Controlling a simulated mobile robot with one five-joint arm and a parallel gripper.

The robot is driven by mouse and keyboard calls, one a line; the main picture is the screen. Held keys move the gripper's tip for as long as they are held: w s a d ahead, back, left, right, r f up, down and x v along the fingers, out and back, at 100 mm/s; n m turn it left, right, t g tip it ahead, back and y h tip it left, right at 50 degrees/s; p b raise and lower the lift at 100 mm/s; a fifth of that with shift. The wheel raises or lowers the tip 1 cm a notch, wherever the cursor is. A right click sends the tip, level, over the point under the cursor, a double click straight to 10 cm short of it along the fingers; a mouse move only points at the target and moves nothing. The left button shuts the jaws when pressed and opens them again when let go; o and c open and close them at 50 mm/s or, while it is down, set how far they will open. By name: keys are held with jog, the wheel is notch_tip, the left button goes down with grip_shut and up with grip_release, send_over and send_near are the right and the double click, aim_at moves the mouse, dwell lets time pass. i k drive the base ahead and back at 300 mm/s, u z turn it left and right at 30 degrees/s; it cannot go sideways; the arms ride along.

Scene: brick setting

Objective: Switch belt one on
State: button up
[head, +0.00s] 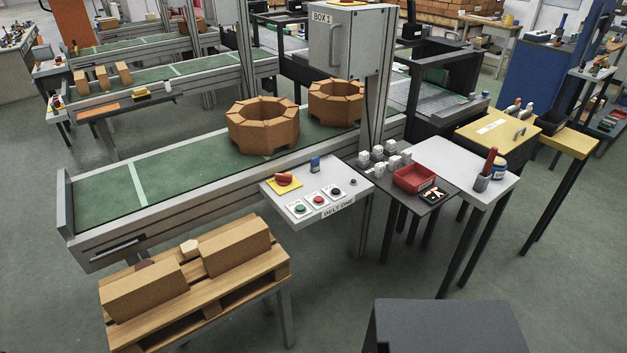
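The belt one control panel (315,192) is a light grey shelf at the near side of the conveyor, with a "BELT ONE" label (338,206) on its front edge. It carries a green button (300,209), a red button (320,201), a black knob or button (336,192) and a red switch on a yellow plate (283,180). A small blue item (315,163) stands at its back. The green belt (105,190) bears two octagonal brick rings (263,137). The positions of the switches are too small to tell. My gripper is not in view.
A pallet table (235,296) with brick blocks stands at the front left. A dark table with a red tray (414,179) and a white table (463,165) stand right of the panel. A grey cabinet marked BOX 1 (347,45) rises behind. Open floor (335,285) lies before the panel.

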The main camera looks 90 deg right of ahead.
aim_at(283, 179)
jog(key=u, duration=0.05)
jog(key=k, duration=0.25)
jog(key=z, duration=4.35)
jog(key=k, duration=1.8)
jog(key=u, duration=1.2)
jog(key=i, duration=1)
jog(key=z, duration=0.1)
